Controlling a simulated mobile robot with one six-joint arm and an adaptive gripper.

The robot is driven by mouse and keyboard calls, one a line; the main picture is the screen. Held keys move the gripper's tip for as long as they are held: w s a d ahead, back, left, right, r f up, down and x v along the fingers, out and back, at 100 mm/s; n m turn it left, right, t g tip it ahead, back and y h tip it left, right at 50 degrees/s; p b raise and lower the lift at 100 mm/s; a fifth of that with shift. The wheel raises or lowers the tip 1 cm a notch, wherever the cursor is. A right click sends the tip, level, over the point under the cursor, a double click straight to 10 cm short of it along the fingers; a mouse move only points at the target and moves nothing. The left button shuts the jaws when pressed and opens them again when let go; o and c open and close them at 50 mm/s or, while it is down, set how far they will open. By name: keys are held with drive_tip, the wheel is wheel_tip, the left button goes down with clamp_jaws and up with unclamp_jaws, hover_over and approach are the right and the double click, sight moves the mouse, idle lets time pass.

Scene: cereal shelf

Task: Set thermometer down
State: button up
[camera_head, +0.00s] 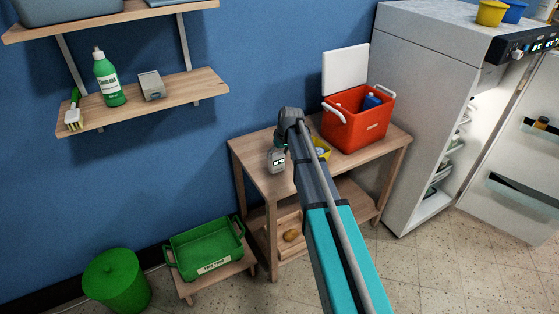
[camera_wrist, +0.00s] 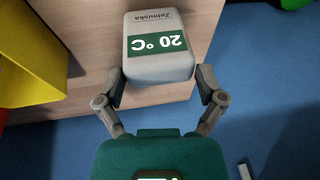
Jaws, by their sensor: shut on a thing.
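The thermometer (camera_wrist: 160,50) is a small light-grey block with a green label reading 20 °C, upside down in the wrist view. My gripper (camera_wrist: 160,84) has its two fingers on either side of the thermometer's near end and is shut on it. In the head view the thermometer (camera_head: 276,160) shows at the left front part of the wooden table (camera_head: 252,173), just below my gripper (camera_head: 281,148). Wood lies behind it in the wrist view, and blue wall or floor to the right. I cannot tell whether it touches the tabletop.
A red cooler (camera_head: 358,125) with its white lid up stands at the table's right. A yellow container (camera_head: 323,151) is partly hidden behind my arm. A green crate (camera_head: 207,249) sits low at left. The white fridge (camera_head: 420,120) stands open. Wall shelves (camera_head: 180,92) hang at left.

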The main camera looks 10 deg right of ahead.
drive_tip(key=shift+f+b, duration=0.3)
drive_tip(key=shift+f, duration=0.3)
drive_tip(key=o, duration=0.9)
drive_tip(key=shift+c, duration=0.2)
drive_tip(key=p+v, duration=1.1)
drive_tip(key=v, duration=0.1)
drive_tip(key=shift+p, duration=0.35)
idle(0.3)
drive_tip(key=s+a+m+g+h, duration=0.2)
drive_tip(key=s+m, duration=0.1)
drive_tip(key=s, duration=2.4)
drive_tip(key=shift+f+m, duration=0.3)
drive_tip(key=shift+a, duration=0.1)
